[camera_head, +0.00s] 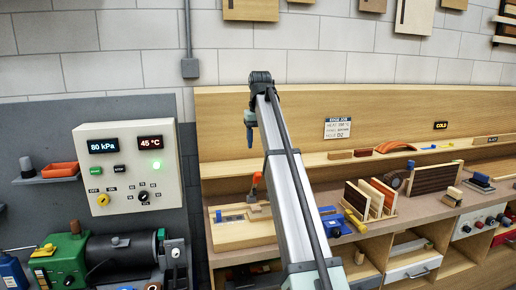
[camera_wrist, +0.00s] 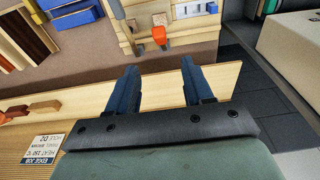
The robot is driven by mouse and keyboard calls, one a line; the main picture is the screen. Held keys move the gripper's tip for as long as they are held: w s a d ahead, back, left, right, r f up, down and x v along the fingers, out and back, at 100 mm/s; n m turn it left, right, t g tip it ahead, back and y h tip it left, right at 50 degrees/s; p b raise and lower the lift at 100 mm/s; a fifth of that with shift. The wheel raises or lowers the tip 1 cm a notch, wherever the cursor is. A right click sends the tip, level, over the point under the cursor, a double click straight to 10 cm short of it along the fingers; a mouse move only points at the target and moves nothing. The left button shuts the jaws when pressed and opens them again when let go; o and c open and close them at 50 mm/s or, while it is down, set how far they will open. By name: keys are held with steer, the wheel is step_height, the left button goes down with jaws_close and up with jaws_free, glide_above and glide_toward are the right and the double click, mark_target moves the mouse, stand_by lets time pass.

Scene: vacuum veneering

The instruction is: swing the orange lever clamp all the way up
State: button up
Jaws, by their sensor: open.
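The orange lever clamp (camera_head: 257,179) stands on a pale wooden board (camera_head: 232,232) at the left end of the bench, just left of my arm. Its orange end is up in the head view, but my arm is close by and the exact lever angle is hard to tell. In the wrist view the orange part of the clamp (camera_wrist: 159,35) is at top centre, beyond my fingertips. My gripper (camera_wrist: 160,72) is open and empty, its two dark blue fingers well apart and not touching the clamp.
A blue block (camera_wrist: 194,8) lies on the board beside the clamp. A rack of upright panels (camera_head: 370,198) and a blue item (camera_head: 333,222) stand right of my arm. A control box (camera_head: 128,165) and a green motor unit (camera_head: 62,256) are at the left. A wooden ledge (camera_wrist: 85,98) passes beneath my fingers.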

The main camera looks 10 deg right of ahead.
mark_target(257, 182)
steer(key=shift+r, duration=0.1)
steer(key=s+f+t, duration=0.1)
steer(key=s+f, duration=0.2)
steer(key=s, duration=0.2)
steer(key=w+f, duration=0.2)
steer(key=f, duration=0.2)
steer(key=w+f+t, duration=0.1)
steer(key=w+f, duration=0.2)
steer(key=f, duration=0.1)
steer(key=w+f+t, duration=0.1)
steer(key=w+f, duration=0.1)
steer(key=f, duration=0.2)
steer(key=shift+w+f, duration=0.2)
stand_by(0.3)
steer(key=shift+c, duration=0.5)
jaws_close()
